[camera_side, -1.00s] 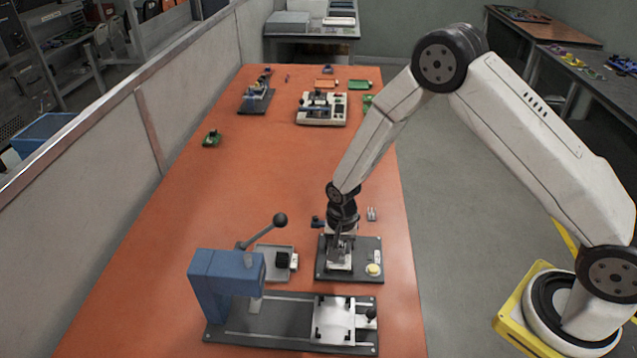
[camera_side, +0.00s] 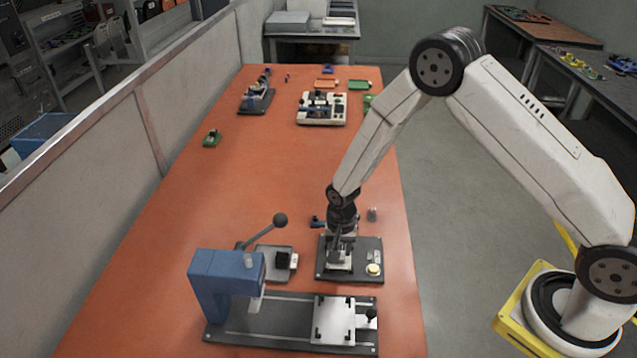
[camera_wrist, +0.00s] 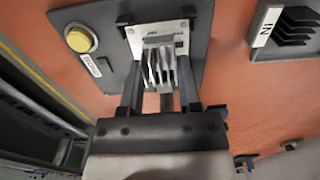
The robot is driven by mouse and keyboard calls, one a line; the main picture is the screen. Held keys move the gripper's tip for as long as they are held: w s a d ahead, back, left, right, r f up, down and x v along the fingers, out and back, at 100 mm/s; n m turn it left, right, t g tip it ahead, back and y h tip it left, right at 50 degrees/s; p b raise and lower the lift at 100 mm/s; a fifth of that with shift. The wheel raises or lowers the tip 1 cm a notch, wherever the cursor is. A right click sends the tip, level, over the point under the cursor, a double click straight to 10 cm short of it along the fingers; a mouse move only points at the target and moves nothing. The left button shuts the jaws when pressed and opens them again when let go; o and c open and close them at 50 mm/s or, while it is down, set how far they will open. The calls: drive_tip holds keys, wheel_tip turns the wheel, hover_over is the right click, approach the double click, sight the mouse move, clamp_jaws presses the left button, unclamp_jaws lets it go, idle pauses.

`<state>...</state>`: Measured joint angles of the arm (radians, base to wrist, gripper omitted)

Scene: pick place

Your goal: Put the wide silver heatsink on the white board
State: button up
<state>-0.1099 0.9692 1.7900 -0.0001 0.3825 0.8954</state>
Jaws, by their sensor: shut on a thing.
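The silver finned heatsink (camera_wrist: 158,66) is between the two fingers of my gripper (camera_wrist: 159,88) in the wrist view, which are shut on it. The white board (camera_wrist: 136,42) lies just beneath and behind the heatsink, on a dark plate (camera_wrist: 78,14). In the side view my gripper (camera_side: 341,243) is low over this dark plate (camera_side: 330,276), pointing down at the white board (camera_side: 337,265). The gripper hides most of the heatsink there. I cannot tell whether the heatsink touches the board.
The dark plate carries a yellow button (camera_side: 374,269). A blue lever press (camera_side: 225,280) stands in front, with a metal fixture plate (camera_side: 334,320) on its base. A grey tray with a black block (camera_side: 283,261) is left of the dark plate.

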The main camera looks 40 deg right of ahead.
drive_tip(key=shift+f, duration=0.35)
idle(0.5)
drive_tip(key=o, duration=1.1)
drive_tip(key=c, duration=0.3)
drive_tip(key=shift+c, duration=0.2)
drive_tip(key=shift+r, duration=0.15)
drive_tip(key=shift+r, duration=3.3)
